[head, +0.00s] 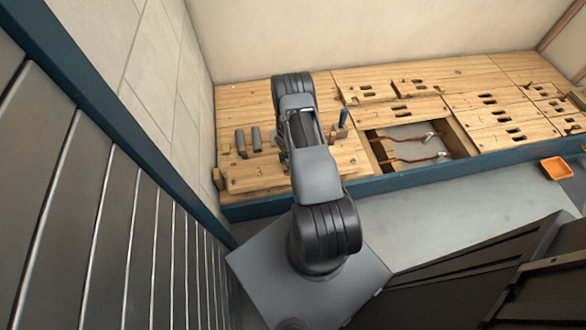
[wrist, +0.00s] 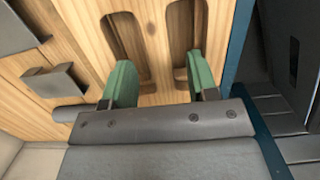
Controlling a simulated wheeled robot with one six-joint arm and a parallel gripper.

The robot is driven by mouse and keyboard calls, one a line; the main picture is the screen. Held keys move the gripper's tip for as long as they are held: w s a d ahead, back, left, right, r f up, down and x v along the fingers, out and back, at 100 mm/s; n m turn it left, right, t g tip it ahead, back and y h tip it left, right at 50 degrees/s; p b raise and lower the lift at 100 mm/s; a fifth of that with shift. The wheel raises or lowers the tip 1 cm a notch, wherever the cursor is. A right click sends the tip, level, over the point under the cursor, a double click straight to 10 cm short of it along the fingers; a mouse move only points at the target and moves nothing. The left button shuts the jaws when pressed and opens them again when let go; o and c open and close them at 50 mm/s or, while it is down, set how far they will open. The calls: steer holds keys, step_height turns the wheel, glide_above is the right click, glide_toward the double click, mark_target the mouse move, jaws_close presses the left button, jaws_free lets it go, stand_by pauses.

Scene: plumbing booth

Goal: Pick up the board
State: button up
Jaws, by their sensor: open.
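A pale wooden board (wrist: 154,28) with two long rounded slots lies below my gripper in the wrist view. My gripper (wrist: 161,76) is open and empty, with its two green fingers apart, each near the lower end of a slot. I cannot tell whether the fingertips enter the slots or stay above them. In the head view my arm hides the gripper and the wood right under it. Several wooden boards with paired dark slots lie on the raised deck there, including one at the right (head: 500,136).
An open bay (head: 400,151) in the deck shows copper pipes. Two grey cylinders (head: 248,140) are at the left. An orange tray (head: 557,168) lies on the floor at the right. Walls close in at the left and back.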

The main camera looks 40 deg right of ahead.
steer(key=shift+d+f, duration=0.15)
steer(key=shift+f, duration=0.8)
steer(key=shift+c, duration=0.4)
jaws_close()
steer(key=shift+r, duration=0.1)
